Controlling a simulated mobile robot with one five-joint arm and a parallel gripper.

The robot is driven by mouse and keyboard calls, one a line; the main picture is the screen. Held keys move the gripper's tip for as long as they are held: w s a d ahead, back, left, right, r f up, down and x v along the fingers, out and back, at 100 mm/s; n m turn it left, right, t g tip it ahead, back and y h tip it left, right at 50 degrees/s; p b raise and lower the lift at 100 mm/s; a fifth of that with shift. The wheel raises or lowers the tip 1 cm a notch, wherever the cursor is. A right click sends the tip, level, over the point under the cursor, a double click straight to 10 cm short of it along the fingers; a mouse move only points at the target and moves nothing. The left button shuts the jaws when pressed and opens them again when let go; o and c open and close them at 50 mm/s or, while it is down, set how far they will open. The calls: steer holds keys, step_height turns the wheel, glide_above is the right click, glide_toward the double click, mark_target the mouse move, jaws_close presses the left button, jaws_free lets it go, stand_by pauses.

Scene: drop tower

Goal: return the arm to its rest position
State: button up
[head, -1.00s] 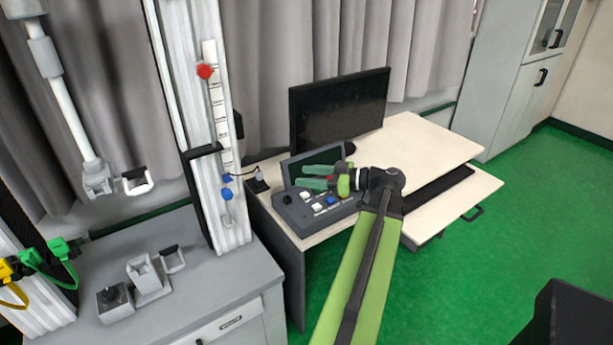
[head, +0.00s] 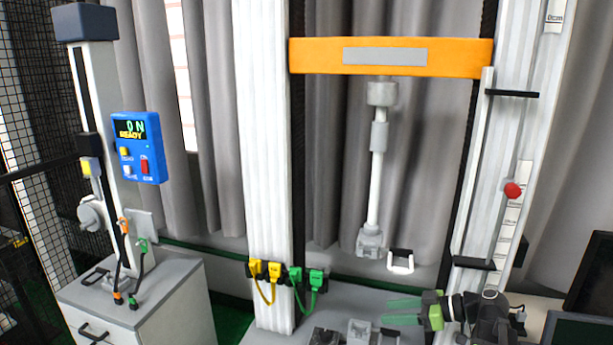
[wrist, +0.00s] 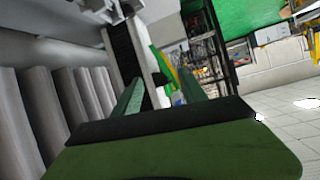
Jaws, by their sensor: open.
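My gripper (head: 396,311) shows at the lower right of the head view. Its two green fingers point left and are apart, with nothing seen between them. Behind them are my green and black wrist parts; the rest of the arm is mostly out of the picture. The fingers appear in front of the tower's base bench, near the grey clamp blocks (head: 360,332); I cannot tell the distance. In the wrist view, the two green fingers (wrist: 160,92) reach forward, spread, with open space between them.
The drop tower has an orange crossbeam (head: 310,57), a hanging white rod (head: 375,190) and a right column with a red knob (head: 512,190). Yellow plugs (head: 264,270) and green plugs (head: 307,280) sit on the left column. A blue control box (head: 139,147) reads ON, READY. A dark monitor (head: 590,280) stands far right.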

steer(key=s+a+f+m+g+h+p, duration=0.1)
steer(key=s+a+f+g+h, duration=0.3)
steer(key=a, duration=0.7)
steer(key=a+f+g+h, duration=0.25)
steer(key=a+f, duration=0.25)
steer(key=a, duration=0.5)
steer(key=s+d+f+m+h, duration=0.1)
steer(key=d+f+m+h, duration=0.2)
steer(key=d+m+h, duration=0.2)
steer(key=d+m, duration=0.3)
steer(key=m, duration=0.2)
steer(key=shift+d+f, duration=0.15)
steer(key=shift+f, duration=0.2)
steer(key=c, duration=0.3)
steer(key=shift+d, duration=0.1)
